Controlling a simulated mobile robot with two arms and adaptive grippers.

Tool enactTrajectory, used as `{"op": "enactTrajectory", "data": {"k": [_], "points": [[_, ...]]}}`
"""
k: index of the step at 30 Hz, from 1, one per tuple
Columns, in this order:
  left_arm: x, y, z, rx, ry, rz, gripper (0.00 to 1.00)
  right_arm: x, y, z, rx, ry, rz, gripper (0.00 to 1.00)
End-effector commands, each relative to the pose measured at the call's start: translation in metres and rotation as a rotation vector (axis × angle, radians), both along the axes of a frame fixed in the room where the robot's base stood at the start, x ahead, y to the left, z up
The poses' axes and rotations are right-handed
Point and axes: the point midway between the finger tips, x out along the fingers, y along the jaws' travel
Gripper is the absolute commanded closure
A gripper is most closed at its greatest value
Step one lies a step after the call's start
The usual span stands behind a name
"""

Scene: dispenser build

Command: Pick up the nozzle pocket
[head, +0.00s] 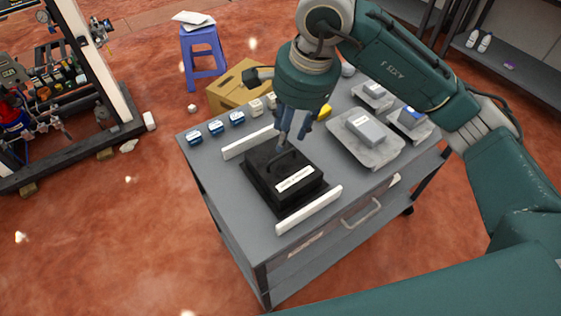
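The black block with a white label, which looks like the nozzle pocket (264,172), lies on the grey cart top between two white rails. It has a raised, handle-like shape on its upper face and a dark base under it. My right gripper (287,146) points down at the far edge of the black block, close above or at the raised shape. I cannot tell whether it touches, and the gap between its fingers is unclear. My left gripper is not in view.
White rails (310,210) flank the block. Several small blue-and-white items (215,127) line the cart's far left edge. Grey trays (362,150) holding parts fill the right side. A cardboard box (229,94) and blue stool (203,58) stand behind the cart (222,184).

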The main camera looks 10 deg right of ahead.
Motion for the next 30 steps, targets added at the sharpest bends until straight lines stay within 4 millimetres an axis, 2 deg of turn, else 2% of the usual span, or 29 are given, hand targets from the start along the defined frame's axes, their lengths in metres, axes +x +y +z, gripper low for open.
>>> {"op": "enactTrajectory", "data": {"k": [1, 4, 9, 14, 17, 21, 24, 30], "points": [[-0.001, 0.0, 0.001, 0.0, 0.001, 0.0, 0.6, 0.003, -0.008, -0.001, -0.029, -0.004, -0.007, 0.63], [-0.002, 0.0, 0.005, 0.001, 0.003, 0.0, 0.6, 0.006, -0.013, -0.012, -0.05, -0.005, -0.011, 0.63], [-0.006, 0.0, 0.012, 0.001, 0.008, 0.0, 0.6, 0.01, -0.01, -0.038, -0.048, -0.003, -0.012, 0.63], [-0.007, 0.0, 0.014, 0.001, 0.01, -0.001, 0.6, 0.013, -0.008, -0.051, -0.045, -0.006, -0.011, 0.63], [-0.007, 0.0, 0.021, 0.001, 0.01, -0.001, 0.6, 0.015, -0.005, -0.058, -0.044, -0.004, -0.009, 0.63], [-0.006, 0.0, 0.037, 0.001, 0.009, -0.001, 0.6, 0.02, -0.001, -0.078, -0.044, -0.001, -0.011, 0.63], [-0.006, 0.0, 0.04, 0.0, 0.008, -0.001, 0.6, 0.023, 0.0, -0.093, -0.043, -0.003, -0.01, 0.63], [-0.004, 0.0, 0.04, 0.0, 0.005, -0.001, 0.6, 0.025, 0.001, -0.103, -0.044, -0.008, -0.009, 0.63]]}}
